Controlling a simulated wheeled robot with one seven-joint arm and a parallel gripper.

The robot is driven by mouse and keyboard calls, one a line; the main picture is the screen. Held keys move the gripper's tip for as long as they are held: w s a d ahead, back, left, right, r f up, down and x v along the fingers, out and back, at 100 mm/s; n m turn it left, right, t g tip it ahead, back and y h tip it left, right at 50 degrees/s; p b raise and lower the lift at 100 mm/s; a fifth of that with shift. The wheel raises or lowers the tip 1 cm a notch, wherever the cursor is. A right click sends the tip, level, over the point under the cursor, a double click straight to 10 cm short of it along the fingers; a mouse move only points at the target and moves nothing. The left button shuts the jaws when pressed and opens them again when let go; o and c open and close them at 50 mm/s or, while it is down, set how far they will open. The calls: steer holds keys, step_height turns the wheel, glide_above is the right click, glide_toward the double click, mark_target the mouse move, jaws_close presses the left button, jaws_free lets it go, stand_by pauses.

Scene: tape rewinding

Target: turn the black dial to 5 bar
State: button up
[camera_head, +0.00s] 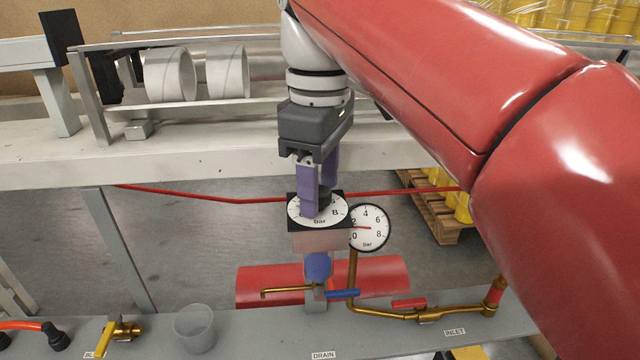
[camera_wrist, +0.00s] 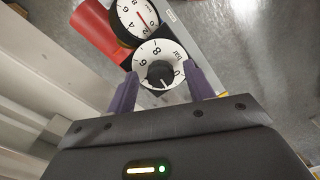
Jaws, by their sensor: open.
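The black dial (camera_wrist: 160,74) is a round knob at the centre of a white scale plate (camera_wrist: 147,53) marked in bar. A pale mark shows on the knob's lower part in the wrist view, but its exact reading is unclear. My gripper (camera_head: 318,202) points down with its purple fingers open at the dial. In the wrist view the fingers stand on either side of the knob, with visible gaps, and contact cannot be told. In the head view the near finger hides much of the knob. A round gauge (camera_head: 369,228) beside it has a red needle pointing left, between 0 and 2.
Below are a blue-handled valve (camera_head: 343,294), a red-handled valve (camera_head: 409,303) on brass pipe, and a red cylinder (camera_head: 385,279). A grey cup (camera_head: 194,328) stands on the bench (camera_head: 262,333). A pale beam (camera_head: 200,160) runs behind my gripper.

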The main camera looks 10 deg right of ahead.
steer(key=c, duration=1)
steer(key=shift+o, duration=0.2)
steer(key=shift+m, duration=0.3)
steer(key=m+p, duration=0.2)
steer(key=m, duration=0.1)
steer(key=shift+r+m+p, duration=0.1)
steer(key=shift+m+p, duration=0.2)
steer(key=m+p, duration=0.1)
steer(key=m, duration=0.3)
steer(key=shift+a+m+p, duration=0.1)
steer(key=shift+m+p, duration=0.2)
steer(key=shift+p, duration=0.05)
steer(key=m, duration=0.6)
steer(key=shift+a, duration=0.1)
steer(key=m, duration=0.7)
steer(key=shift+a, duration=0.1)
